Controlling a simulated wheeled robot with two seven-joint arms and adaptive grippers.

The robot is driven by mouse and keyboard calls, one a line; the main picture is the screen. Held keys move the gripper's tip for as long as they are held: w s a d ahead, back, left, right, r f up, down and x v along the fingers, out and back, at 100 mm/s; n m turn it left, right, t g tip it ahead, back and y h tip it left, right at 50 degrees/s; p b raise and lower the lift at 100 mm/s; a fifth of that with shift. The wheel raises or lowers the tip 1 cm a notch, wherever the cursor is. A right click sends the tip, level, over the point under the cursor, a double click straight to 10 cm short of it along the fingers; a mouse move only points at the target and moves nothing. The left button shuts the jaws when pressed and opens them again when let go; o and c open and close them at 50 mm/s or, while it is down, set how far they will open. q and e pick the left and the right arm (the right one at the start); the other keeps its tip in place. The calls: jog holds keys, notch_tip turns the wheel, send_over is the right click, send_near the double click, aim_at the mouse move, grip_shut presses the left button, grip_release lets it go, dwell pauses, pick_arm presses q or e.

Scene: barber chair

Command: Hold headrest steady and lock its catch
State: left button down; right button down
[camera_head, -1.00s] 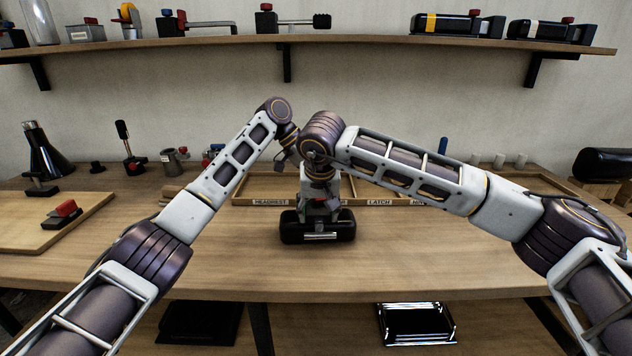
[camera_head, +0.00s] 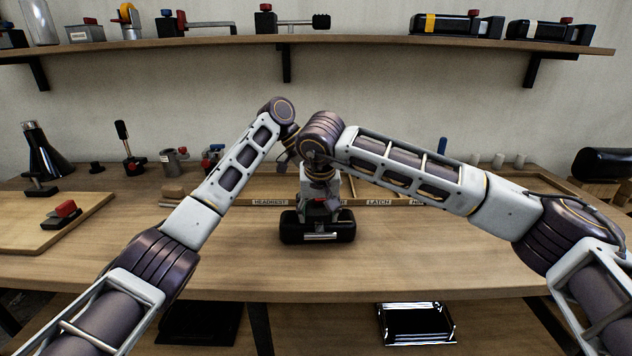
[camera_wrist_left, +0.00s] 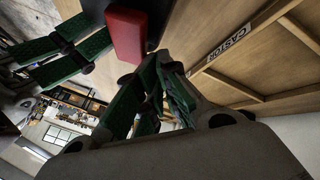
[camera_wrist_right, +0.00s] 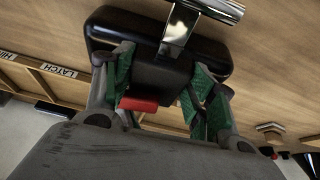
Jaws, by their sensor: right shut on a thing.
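The headrest (camera_head: 292,230), a black padded block with a chrome bracket (camera_wrist_right: 184,28), lies on the bench. It also shows in the right wrist view (camera_wrist_right: 112,28). My right gripper (camera_wrist_right: 163,85) comes down from above, with green-padded fingers shut on both sides of its black middle block. The red catch (camera_wrist_right: 140,104) sticks out between these fingers. In the left wrist view the red catch (camera_wrist_left: 126,35) is just beyond the fingertips of my left gripper (camera_wrist_left: 158,62). Its fingers look closed together and empty; I cannot tell whether they touch the catch. The head view mostly hides both fingertips.
A wooden divided tray (camera_head: 243,203) with labels lies behind the headrest. A wooden board (camera_head: 30,236) with a red-topped part is at left. Bottles and levers stand along the back left. A shelf (camera_head: 350,42) runs above. The bench front is clear.

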pick_arm(q)
jog(key=shift+s+d+f, duration=0.1)
jog(key=shift+s+d, duration=0.2)
jog(key=shift+s, duration=0.1)
pick_arm(e)
jog(key=shift+w+a+r, duration=0.1)
jog(key=shift+w+r, duration=0.05)
pick_arm(q)
jog(key=shift+a, duration=0.75)
pick_arm(e)
jog(key=shift+w+d, duration=0.1)
jog(key=shift+d, duration=0.1)
pick_arm(q)
jog(key=shift+w+a, duration=0.1)
jog(key=shift+a, duration=0.05)
jog(key=shift+r, duration=0.2)
pick_arm(e)
jog(key=shift+w+d, duration=0.1)
pick_arm(q)
jog(key=v, duration=1.2)
jog(key=shift+w, duration=0.2)
pick_arm(e)
jog(key=shift+s+a, duration=0.25)
jog(key=shift+a, duration=0.05)
pick_arm(q)
jog(key=shift+f, duration=0.15)
pick_arm(e)
jog(key=shift+c, duration=2)
grip_release()
